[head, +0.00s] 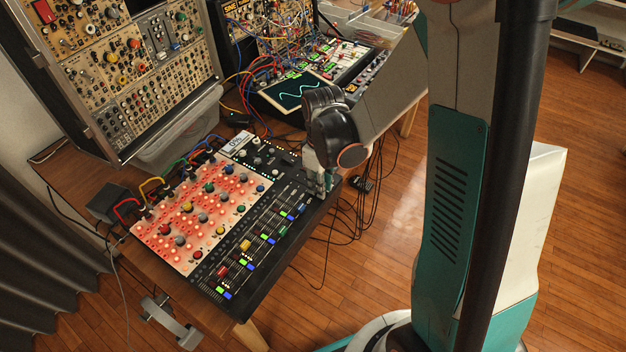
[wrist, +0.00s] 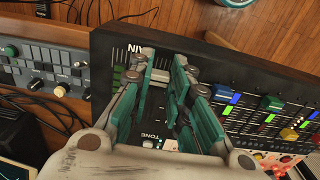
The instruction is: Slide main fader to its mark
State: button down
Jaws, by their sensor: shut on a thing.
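The mixing console (head: 165,252) lies on the wooden desk, with a row of faders along its near right side. My gripper (head: 318,187) is down at the right end of this row. In the wrist view my gripper (wrist: 163,72) has its teal fingers low over the panel, beside the upside-down MAIN label (wrist: 130,47).
A small tilted screen (head: 297,93) and patch cables are behind the console. Loose black cables hang past the desk's right edge.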

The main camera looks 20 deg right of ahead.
jog(key=c, duration=1.5)
grip_release()
notch_tip(320, 180, up, 12)
jog(key=s+r+m+t, duration=0.2)
jog(key=s+r, duration=0.1)
jog(key=s, duration=0.1)
jog(key=s+a+r+m+t, duration=0.1)
jog(key=s+r+m+t, duration=0.1)
jog(key=s, duration=0.2)
jog(key=s+a+r+m+t, duration=0.1)
jog(key=s+r+m+t, duration=0.2)
jog(key=s, duration=0.1)
jog(key=shift+s+r, duration=0.25)
jog(key=shift+r, duration=0.1)
